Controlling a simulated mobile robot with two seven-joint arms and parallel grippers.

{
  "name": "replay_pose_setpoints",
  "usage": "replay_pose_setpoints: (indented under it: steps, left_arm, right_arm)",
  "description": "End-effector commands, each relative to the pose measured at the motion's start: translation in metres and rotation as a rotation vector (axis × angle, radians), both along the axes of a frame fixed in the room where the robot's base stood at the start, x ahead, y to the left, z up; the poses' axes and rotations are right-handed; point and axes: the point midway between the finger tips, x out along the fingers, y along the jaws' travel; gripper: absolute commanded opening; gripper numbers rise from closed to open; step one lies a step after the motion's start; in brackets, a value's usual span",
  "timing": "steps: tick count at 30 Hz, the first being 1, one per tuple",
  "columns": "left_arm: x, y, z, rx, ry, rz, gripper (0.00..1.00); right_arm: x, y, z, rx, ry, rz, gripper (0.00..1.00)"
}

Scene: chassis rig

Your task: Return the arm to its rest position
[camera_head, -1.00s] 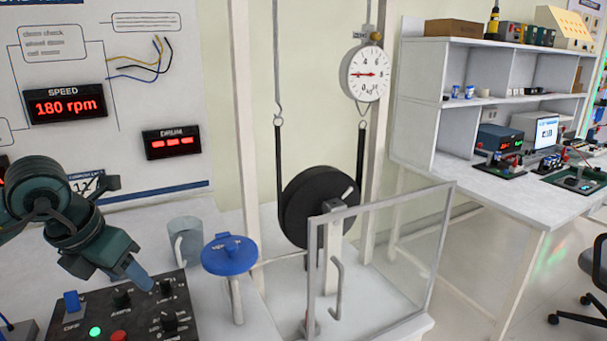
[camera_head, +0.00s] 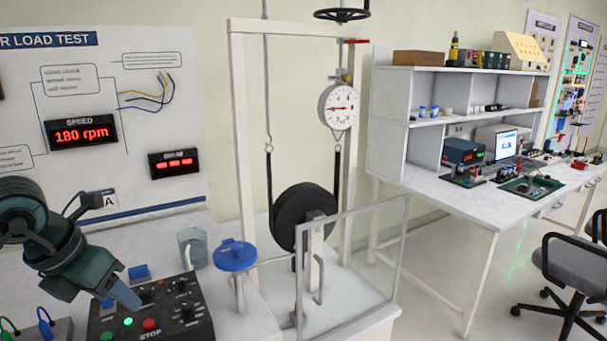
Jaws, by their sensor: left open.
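My left arm comes in from the left, and its dark teal gripper (camera_head: 124,294) points down and to the right. In the picture its blue-grey tip overlaps the upper left of the black control panel (camera_head: 196,328), close to the blue switch (camera_head: 107,303). The gripper is open, with nothing seen in it. I cannot tell how high it is above the panel. A green lamp and a red button show on the panel's front part. My right gripper is not in view.
A speed display (camera_head: 82,132) reads 180 rpm.

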Motion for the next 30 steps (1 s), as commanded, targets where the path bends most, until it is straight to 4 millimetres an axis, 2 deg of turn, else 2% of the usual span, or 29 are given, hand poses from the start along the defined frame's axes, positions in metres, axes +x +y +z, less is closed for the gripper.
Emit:
replay_pose_setpoints:
  steps: [1,3,5,8,9,12,15,17,20,23,25,27,30]
  left_arm:
    - [-0.004,-0.027,-0.015,-0.087,0.037,-0.061,0.52]
    - [-0.01,-0.059,-0.027,-0.212,0.068,-0.128,0.52]
    - [-0.017,-0.088,-0.036,-0.335,0.1,-0.178,0.52]
    - [-0.035,-0.143,-0.043,-0.607,0.161,-0.246,0.52]
    - [-0.042,-0.165,-0.042,-0.738,0.189,-0.257,0.52]
    - [-0.057,-0.211,-0.03,-1.105,0.254,-0.221,0.52]
    - [-0.056,-0.234,-0.015,-1.481,0.313,-0.063,0.52]
    - [-0.049,-0.235,-0.012,-1.685,0.343,0.089,0.52]
    - [-0.031,-0.222,-0.028,-1.967,0.385,0.435,0.52]
    - [-0.02,-0.197,-0.073,-2.148,0.427,0.881,0.52]
    - [-0.026,-0.18,-0.122,-2.197,0.46,1.238,0.52]
    - [-0.042,-0.167,-0.17,-2.183,0.494,1.563,0.52]
    - [-0.074,-0.159,-0.225,-2.103,0.546,1.932,0.52]
  right_arm:
    - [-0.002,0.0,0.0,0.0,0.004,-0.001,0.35]
    - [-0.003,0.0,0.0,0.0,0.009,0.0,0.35]
    - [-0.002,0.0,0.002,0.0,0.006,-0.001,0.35]
    - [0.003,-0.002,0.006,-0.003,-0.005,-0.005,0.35]
    - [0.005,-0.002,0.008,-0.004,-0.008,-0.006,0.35]
    - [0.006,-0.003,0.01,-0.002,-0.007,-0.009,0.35]
    - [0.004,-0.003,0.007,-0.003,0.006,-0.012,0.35]
    - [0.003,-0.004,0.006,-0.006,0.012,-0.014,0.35]
    - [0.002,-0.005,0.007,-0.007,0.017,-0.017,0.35]
    - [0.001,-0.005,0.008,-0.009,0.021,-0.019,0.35]
    - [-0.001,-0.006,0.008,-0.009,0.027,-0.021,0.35]
    - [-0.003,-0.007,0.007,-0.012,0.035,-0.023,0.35]
    - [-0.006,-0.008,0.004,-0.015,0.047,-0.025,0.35]
